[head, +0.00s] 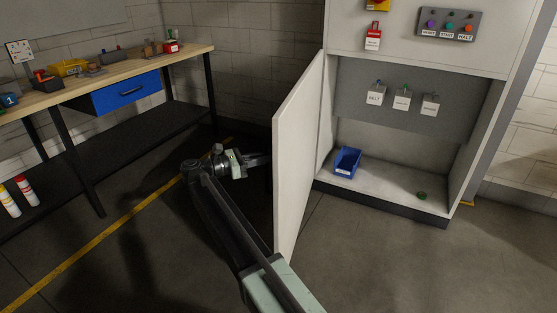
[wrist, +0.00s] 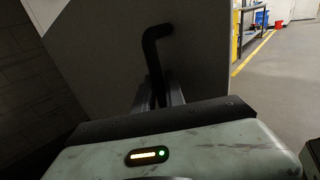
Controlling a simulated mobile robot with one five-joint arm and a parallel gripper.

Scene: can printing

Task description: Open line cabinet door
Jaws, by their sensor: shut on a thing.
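The white cabinet door (head: 298,150) stands swung open, hinged at the cabinet's left side, its free edge pointing toward me. The grey cabinet (head: 335,195) is open to view. In the wrist view, the black bar handle (wrist: 152,50) stands out from the door's outer face (wrist: 205,55). My gripper (wrist: 158,95) is shut on the lower part of this handle. In the head view my arm reaches to the door's left side, and the door hides the handle and fingertips.
Inside the cabinet are several labelled switches (head: 402,98), a blue bin (head: 347,161) and a small green object (head: 421,195). A workbench (head: 130,68) with a blue drawer (head: 125,91) stands at left. The floor right of the door is clear.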

